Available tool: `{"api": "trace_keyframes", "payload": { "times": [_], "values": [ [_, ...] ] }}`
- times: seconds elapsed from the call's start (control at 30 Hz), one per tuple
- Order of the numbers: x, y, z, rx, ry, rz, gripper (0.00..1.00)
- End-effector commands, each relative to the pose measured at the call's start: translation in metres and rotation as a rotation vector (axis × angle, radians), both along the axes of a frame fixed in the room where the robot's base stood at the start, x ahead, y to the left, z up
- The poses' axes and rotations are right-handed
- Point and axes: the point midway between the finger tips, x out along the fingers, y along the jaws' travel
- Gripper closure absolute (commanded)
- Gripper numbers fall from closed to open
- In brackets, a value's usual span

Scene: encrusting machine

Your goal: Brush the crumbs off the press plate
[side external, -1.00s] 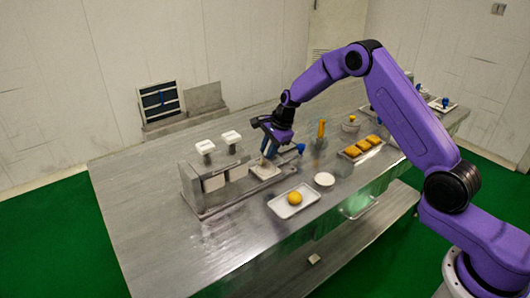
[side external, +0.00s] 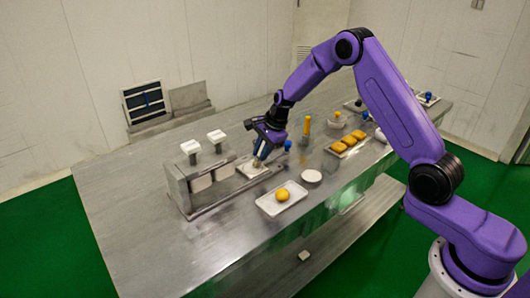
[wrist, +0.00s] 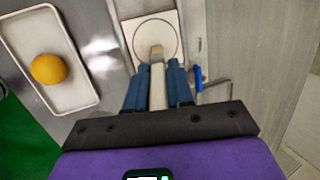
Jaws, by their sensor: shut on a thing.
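The press plate (wrist: 138,26) is a pale square with a thin circle marked on it, seen at the top of the wrist view. It also shows at the right end of the metal press frame in the side view (side external: 246,171). My gripper (wrist: 160,72) is shut on a brush (wrist: 157,75) with a pale handle and a tan bristle tip. The tip is over the plate, inside the circle; I cannot tell whether it touches. In the side view my gripper (side external: 262,150) is just above the plate and partly hides it. I cannot make out any crumbs.
The press (side external: 176,187) has two white-topped plungers left of the plate. A white tray (side external: 268,209) with a yellow-orange ball stands in front, beside a small white dish (side external: 312,176). An orange-handled tool (side external: 307,126) and several orange pastries (side external: 348,142) lie right. The table's left side is clear.

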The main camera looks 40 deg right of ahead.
Motion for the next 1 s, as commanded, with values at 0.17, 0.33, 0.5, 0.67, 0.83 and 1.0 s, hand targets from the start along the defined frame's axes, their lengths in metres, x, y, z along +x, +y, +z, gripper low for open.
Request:
{"api": "trace_keyframes", "payload": {
  "times": [0.17,0.33,0.5,0.67,0.83,1.0],
  "values": [
    [0.014,0.000,-0.001,0.000,0.000,0.000,1.00],
    [0.027,-0.001,0.000,-0.001,-0.001,-0.001,1.00],
    [0.018,0.000,0.000,0.001,0.002,-0.002,1.00],
    [0.005,-0.001,0.000,0.000,0.002,-0.002,1.00],
    [-0.009,0.000,0.000,0.000,0.001,-0.001,1.00],
    [-0.025,0.000,0.000,0.001,0.002,-0.002,1.00]
  ]
}}
